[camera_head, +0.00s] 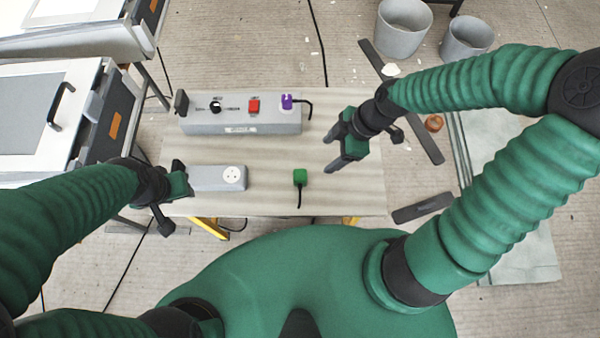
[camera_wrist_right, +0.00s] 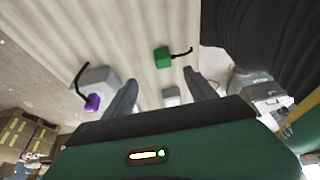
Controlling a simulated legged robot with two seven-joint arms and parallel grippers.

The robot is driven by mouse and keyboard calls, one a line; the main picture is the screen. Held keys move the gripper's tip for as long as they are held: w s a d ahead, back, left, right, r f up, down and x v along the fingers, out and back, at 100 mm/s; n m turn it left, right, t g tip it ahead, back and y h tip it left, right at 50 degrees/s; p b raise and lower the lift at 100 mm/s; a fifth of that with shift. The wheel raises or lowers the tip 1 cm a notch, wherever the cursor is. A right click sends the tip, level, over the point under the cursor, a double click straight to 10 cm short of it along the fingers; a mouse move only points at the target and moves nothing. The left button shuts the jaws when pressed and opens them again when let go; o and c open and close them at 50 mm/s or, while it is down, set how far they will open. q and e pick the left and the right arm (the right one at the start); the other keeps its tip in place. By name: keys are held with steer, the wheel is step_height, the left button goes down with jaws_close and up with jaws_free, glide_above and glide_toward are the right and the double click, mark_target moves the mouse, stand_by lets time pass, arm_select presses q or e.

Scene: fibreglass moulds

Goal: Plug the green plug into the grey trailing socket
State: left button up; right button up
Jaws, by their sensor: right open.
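The green plug (camera_head: 300,177) stands on the bench near its front edge, its black cord running toward the front. It also shows in the right wrist view (camera_wrist_right: 163,57). The grey trailing socket (camera_head: 207,178) lies left of it, with a round white outlet face at its right end. My left gripper (camera_head: 184,178) is at the socket's left end; whether its jaws are closed on it is unclear. My right gripper (camera_head: 328,152) is open and empty, above the bench to the right of and behind the plug. Its fingers (camera_wrist_right: 160,90) show apart in the right wrist view.
A grey control box (camera_head: 240,122) with a black knob, a red switch and a purple plug (camera_head: 287,101) stands at the back of the bench (camera_head: 270,152). Moulds on stands are at the left. Two buckets (camera_head: 402,28) stand on the floor behind. The bench between plug and control box is clear.

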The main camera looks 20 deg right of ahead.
steer(key=b, duration=0.4)
glide_toward(301, 174)
steer(key=b+x, duration=0.1)
steer(key=x, duration=0.2)
steer(key=d+b+x, duration=0.1)
steer(key=x, duration=0.1)
steer(key=shift+a+f, duration=0.15)
steer(key=shift+f, duration=0.45)
steer(key=shift+a, duration=0.45)
steer(key=b+x, duration=0.2)
steer(key=x, duration=0.3)
arm_select(q)
step_height(301, 174, down, 8)
steer(key=a, duration=0.1)
steer(key=shift+f, duration=0.15)
steer(key=shift+a, duration=0.15)
arm_select(e)
steer(key=shift+c, duration=0.3)
steer(key=c, duration=1.3)
